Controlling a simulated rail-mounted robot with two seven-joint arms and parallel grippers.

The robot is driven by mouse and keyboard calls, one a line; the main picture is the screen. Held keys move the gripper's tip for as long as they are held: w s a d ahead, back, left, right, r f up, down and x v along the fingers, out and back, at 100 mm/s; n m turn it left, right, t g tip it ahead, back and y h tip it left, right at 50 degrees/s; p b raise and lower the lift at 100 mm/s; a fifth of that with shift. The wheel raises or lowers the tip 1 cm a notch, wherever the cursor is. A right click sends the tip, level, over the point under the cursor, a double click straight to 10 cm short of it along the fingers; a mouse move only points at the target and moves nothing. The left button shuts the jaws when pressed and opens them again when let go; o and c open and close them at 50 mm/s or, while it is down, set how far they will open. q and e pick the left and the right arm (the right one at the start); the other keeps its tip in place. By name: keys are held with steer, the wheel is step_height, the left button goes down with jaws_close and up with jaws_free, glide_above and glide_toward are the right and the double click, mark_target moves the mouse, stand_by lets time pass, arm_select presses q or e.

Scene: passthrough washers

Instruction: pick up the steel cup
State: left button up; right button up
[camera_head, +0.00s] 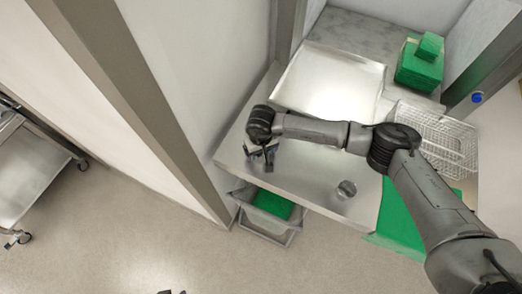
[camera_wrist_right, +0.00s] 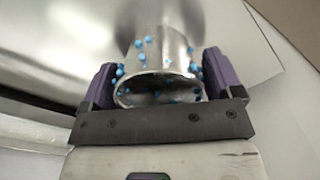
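My right gripper (camera_head: 262,156) points down over the left part of the steel counter in the head view. In the right wrist view, a steel cup (camera_wrist_right: 160,62) with blue dots on its wall lies between the purple fingers of my right gripper (camera_wrist_right: 157,80). Its open mouth faces the camera. The fingers are close along both sides; whether they press on it is unclear. In the head view this cup is too small to make out. Another round steel vessel (camera_head: 346,190) stands on the counter, apart from the gripper. Dark tips, likely my left gripper (camera_head: 172,292), barely show at the bottom edge.
The steel counter (camera_head: 305,176) carries a large metal tray (camera_head: 330,83) at the back. Green boxes (camera_head: 418,68) and a wire basket (camera_head: 440,140) are at the right. A bin with green contents (camera_head: 270,205) is below the front edge. A wall and post stand left.

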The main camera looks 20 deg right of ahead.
steer(key=c, duration=0.7)
steer(key=shift+r, duration=0.1)
